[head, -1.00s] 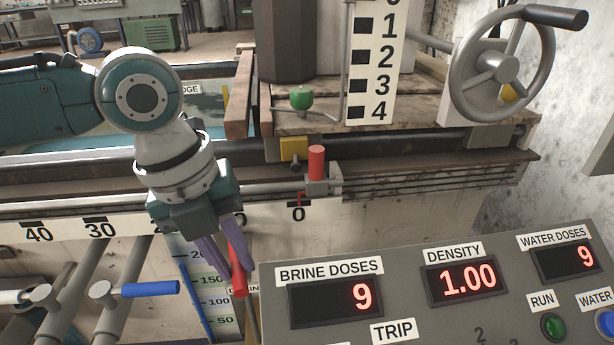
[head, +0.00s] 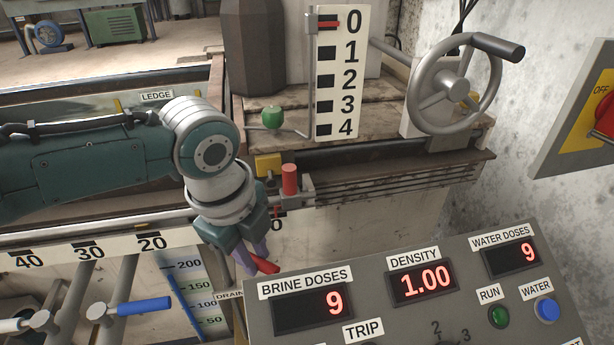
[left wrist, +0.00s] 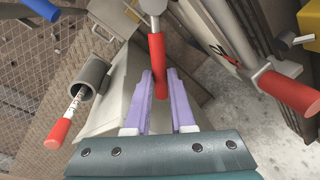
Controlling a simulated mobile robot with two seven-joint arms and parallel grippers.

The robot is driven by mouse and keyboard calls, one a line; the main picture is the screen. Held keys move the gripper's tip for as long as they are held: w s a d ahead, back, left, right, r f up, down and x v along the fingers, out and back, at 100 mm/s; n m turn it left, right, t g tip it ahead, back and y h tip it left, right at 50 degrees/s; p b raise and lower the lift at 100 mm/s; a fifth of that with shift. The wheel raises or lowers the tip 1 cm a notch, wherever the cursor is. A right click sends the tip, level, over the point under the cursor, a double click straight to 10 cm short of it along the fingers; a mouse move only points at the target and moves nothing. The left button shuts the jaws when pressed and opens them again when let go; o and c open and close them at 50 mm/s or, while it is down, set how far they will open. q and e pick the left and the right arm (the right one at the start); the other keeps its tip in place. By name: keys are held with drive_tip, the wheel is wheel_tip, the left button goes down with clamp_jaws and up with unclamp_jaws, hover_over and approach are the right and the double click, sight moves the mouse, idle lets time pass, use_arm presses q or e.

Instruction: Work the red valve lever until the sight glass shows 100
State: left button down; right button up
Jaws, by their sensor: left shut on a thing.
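The red valve lever (head: 264,265) shows as a short red end at my left gripper (head: 252,262). In the left wrist view, the red lever handle (left wrist: 158,65) lies between the two purple fingers, and my left gripper (left wrist: 158,85) is shut on it. The lever's pivot is hidden in the head view. The sight glass (head: 184,302) is a blue column beside a scale marked 50 to 200. Its blue reaches up close to the 200 mark; the exact level is hard to read. My right gripper is not in view.
The grey control panel (head: 395,322) stands close right of my left gripper, showing brine doses 9, density 1.00 and water doses 9. A blue-handled lever (head: 145,305) is at the left. A red knob (head: 289,180) stands just above my gripper. A handwheel (head: 455,90) is behind.

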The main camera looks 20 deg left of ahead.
use_arm(q)
drive_tip(key=shift+w, duration=0.15)
idle(0.3)
drive_tip(key=c, duration=0.8)
unclamp_jaws()
drive_tip(key=shift+o, duration=0.2)
drive_tip(key=shift+r, duration=0.1)
wheel_tip(320, 180, up, 10)
drive_tip(key=s+p, duration=0.2)
drive_tip(key=p, duration=0.4)
drive_tip(key=shift+a+f, duration=0.15)
drive_tip(key=shift+f, duration=0.05)
